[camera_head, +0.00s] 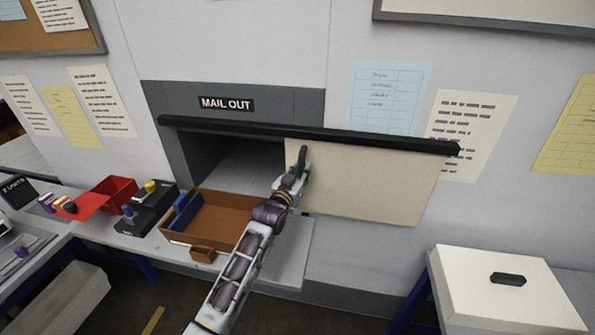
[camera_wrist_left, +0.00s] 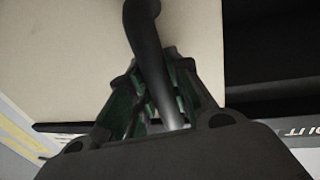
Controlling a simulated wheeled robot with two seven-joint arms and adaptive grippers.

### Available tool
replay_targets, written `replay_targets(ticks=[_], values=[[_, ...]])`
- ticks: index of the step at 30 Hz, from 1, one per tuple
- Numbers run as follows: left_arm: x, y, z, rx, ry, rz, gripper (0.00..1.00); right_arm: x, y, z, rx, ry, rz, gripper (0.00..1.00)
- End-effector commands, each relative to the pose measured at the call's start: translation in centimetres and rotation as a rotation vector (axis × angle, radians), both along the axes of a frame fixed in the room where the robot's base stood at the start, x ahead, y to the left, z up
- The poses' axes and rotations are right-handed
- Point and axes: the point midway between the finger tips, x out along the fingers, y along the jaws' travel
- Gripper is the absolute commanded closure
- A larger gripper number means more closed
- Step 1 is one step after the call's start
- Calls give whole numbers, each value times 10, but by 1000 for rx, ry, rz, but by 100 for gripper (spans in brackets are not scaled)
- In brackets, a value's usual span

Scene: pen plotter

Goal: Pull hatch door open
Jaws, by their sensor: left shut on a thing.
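The hatch door (camera_head: 375,185) is a flat beige panel hanging under a black rail (camera_head: 310,135). It covers the right part of the hatch and the wall beside it. The hatch opening (camera_head: 215,150) is uncovered to its left, under the "MAIL OUT" sign (camera_head: 227,104). My left gripper (camera_head: 299,172) is at the door's left edge, shut on the dark door handle (camera_wrist_left: 143,30). In the left wrist view, my left gripper's fingers (camera_wrist_left: 153,105) are around the handle, with the beige door (camera_wrist_left: 65,50) behind. My right gripper is not in view.
A brown tray (camera_head: 240,200) sits on the ledge below the opening, with a red bin (camera_head: 117,190) and a black box (camera_head: 150,208) to its left. A white box-like surface (camera_head: 505,285) stands at the lower right. Papers hang on the wall.

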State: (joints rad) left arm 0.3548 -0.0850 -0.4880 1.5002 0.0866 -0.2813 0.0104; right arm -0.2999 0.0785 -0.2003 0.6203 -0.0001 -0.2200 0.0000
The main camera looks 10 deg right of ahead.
Motion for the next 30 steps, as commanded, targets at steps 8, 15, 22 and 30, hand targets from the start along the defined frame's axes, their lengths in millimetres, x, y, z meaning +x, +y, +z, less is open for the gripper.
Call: replay_targets(ticks=[8, 15, 22, 30], values=[[-1, -1, -2, 0, 2, -1, 100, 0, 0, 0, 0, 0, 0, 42], [0, 0, -1, 0, 1, 0, 58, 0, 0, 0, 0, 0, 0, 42], [0, 0, 0, 0, 0, 0, 58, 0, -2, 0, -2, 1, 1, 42], [-4, 2, -1, 0, 1, 0, 58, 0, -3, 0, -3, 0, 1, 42]])
